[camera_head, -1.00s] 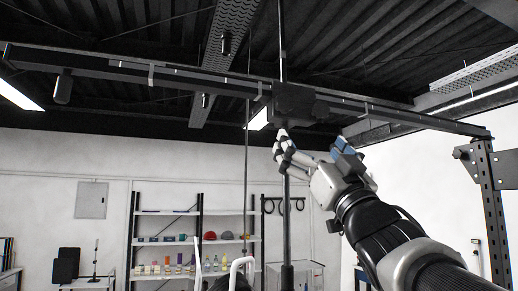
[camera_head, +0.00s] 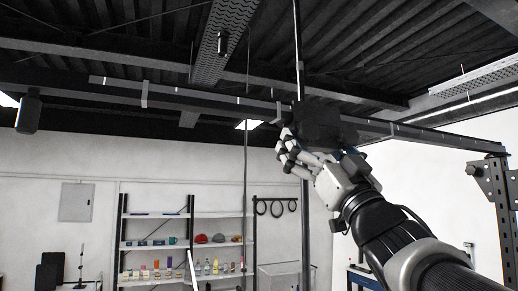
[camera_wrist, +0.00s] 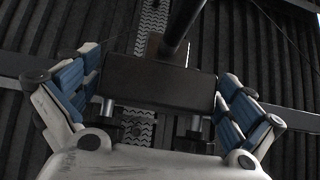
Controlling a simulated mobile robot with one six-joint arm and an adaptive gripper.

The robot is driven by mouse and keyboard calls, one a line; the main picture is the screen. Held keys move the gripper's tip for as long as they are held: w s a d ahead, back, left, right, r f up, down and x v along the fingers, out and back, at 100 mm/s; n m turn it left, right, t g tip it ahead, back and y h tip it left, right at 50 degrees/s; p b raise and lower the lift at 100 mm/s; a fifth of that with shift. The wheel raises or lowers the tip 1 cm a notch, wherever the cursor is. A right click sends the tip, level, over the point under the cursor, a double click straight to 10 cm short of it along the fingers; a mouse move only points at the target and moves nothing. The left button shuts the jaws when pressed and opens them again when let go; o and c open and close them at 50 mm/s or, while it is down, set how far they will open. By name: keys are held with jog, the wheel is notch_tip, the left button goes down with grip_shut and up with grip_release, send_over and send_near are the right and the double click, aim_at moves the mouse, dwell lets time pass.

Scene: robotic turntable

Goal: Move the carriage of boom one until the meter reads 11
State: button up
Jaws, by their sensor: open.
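A long dark boom (camera_head: 200,99) with light marks along it crosses the head view overhead. A black block (camera_head: 325,122) sits on it, with a vertical rod rising above; I cannot tell whether this is the carriage or the hub. My gripper (camera_head: 316,152) is open, reaching up just below the block and partly overlapping it. A dark cylinder (camera_head: 28,113) hangs under the boom's left end. No meter reading or boom number is legible.
A perforated upright post (camera_head: 494,205) stands at the right. A thin vertical line (camera_head: 245,180) hangs left of my gripper. Shelves (camera_head: 150,215) with small coloured items stand against the back wall. Ceiling beams and a perforated tray (camera_head: 222,50) are above.

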jog(key=shift+c, duration=0.2)
jog(key=c, duration=1.2)
jog(key=w+d, duration=0.1)
jog(key=d, duration=0.2)
jog(key=w+d+p, duration=0.1)
jog(key=d, duration=0.1)
jog(key=w+d, duration=0.1)
jog(key=d, duration=0.2)
jog(key=shift+w+d+p, duration=0.1)
jog(key=shift+d+p, duration=0.2)
jog(key=o, duration=1.2)
jog(key=shift+o, duration=0.2)
jog(key=v, duration=1.2)
